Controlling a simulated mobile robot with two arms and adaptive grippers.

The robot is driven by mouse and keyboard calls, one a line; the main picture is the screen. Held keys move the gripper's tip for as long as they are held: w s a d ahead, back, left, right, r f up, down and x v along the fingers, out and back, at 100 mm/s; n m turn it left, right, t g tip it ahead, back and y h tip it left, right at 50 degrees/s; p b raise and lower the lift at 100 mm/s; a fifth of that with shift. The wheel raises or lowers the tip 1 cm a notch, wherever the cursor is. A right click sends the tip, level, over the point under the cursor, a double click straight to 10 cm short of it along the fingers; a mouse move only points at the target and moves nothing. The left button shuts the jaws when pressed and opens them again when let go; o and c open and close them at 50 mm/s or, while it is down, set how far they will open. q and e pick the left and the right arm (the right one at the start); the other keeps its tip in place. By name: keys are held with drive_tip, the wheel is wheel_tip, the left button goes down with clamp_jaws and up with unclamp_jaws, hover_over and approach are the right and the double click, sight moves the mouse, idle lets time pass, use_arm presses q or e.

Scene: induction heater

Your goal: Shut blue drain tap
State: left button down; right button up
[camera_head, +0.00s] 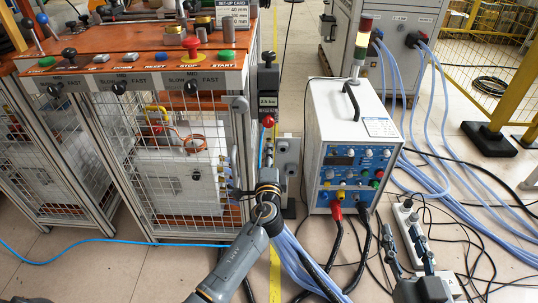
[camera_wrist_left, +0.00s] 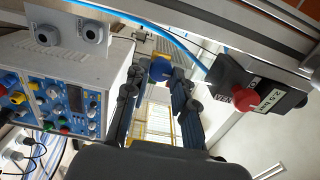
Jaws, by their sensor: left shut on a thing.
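The blue drain tap (camera_wrist_left: 160,69) shows as a blue knob between the fingertips of my left gripper (camera_wrist_left: 158,78) in the left wrist view. The fingers are shut on it from both sides. In the head view my left gripper (camera_head: 268,180) is beside the right side of the caged bench, low by its post, and it hides the tap. The exact angle of the tap cannot be told. My right gripper (camera_head: 405,238) is at the lower right of the head view, with its fingers apart and nothing between them.
The caged bench (camera_head: 150,80) stands at left. The white heater unit (camera_head: 345,125) stands to the right, with red and black leads at its front. A black valve block with a red knob (camera_head: 268,121) is above my left gripper. Cables and a power strip (camera_head: 408,225) lie at right.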

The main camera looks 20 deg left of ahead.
use_arm(q)
drive_tip(key=shift+r, duration=0.1)
drive_tip(key=c, duration=1.1)
unclamp_jaws()
drive_tip(key=shift+s, duration=0.1)
drive_tip(key=v, duration=1.1)
drive_tip(key=shift+s+d, duration=0.2)
drive_tip(key=shift+s, duration=0.15)
